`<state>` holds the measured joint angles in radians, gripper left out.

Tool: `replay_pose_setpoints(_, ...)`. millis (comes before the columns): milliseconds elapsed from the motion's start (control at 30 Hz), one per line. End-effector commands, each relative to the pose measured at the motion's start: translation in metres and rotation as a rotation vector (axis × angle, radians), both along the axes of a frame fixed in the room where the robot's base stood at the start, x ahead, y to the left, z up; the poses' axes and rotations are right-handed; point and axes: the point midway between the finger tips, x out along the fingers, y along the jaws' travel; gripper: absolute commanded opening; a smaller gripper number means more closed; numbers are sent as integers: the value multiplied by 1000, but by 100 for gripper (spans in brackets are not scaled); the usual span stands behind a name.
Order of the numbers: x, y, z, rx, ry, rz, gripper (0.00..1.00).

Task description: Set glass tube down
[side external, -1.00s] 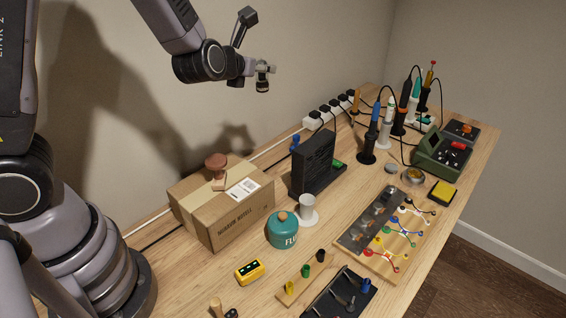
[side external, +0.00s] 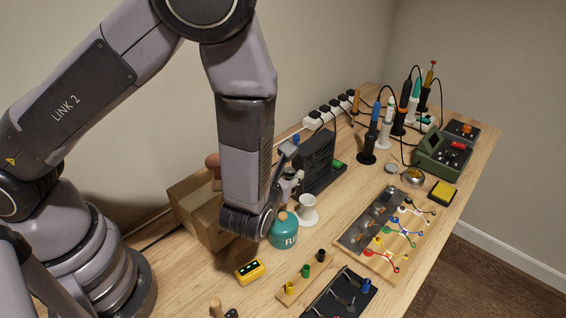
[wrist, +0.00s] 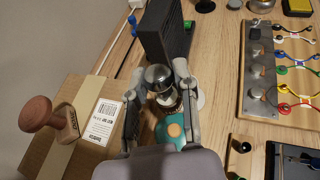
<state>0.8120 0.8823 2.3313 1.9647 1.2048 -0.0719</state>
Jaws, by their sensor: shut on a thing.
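My gripper (wrist: 163,80) is shut on the glass tube (wrist: 160,76), a short piece with a dark, shiny rounded end, in the middle of the wrist view. The fingers stand on both sides of it. In the side view my gripper (side external: 290,182) hangs just left of a white cup-like stand (side external: 308,203) on a round base, in front of the black fan unit. The tube is small and mostly hidden there by my gripper and wrist. It appears held above the table; I cannot tell the exact gap.
A teal flux pot (side external: 284,234) stands right beside my wrist. A cardboard box (wrist: 88,115) with a wooden stamp (wrist: 45,115) on it is to the left. The black fan unit (side external: 316,160) stands behind.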

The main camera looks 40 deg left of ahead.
Motion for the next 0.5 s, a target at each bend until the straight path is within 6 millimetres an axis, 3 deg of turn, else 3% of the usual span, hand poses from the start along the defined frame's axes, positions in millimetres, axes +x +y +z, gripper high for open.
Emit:
replay_pose_setpoints(67, -1, -5, -7, -1, 0, 1, 6)
replay_pose_setpoints(167, 12, -12, -15, -3, -1, 6, 6)
replay_pose_setpoints(500, 88, -44, -62, -1, 3, 3, 6)
